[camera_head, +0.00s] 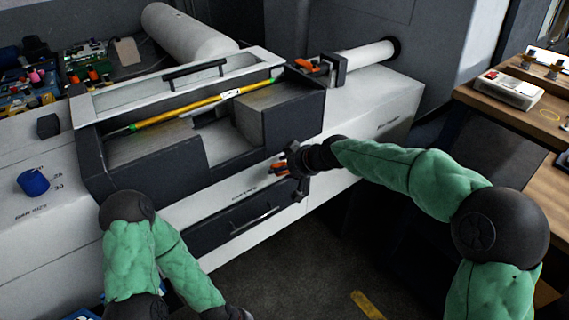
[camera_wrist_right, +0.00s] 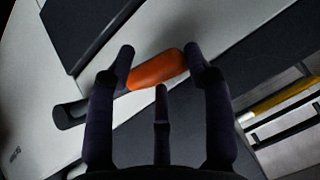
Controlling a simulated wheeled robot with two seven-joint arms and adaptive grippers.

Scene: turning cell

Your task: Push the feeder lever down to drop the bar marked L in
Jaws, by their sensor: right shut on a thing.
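The feeder's orange lever grip (camera_wrist_right: 157,70) lies between the fingers of my right gripper (camera_wrist_right: 160,72) in the right wrist view, joined to a dark lever part at its left. My right gripper (camera_head: 287,171) is shut on it at the front of the dark feeder box; the lever is partly hidden by the fingers in the head view. The yellow bar (camera_head: 200,102) with a white label (camera_head: 232,93) lies slanted in the feeder's open top; the label's letter is too small to read. It also shows at the right of the right wrist view (camera_wrist_right: 283,97).
A second orange part (camera_head: 306,66) is at a dark clamp on the white tube. A blue knob (camera_head: 33,182) is on the white machine front at left. A slotted panel (camera_head: 235,222) sits below the feeder. A wooden bench (camera_head: 510,115) stands at right.

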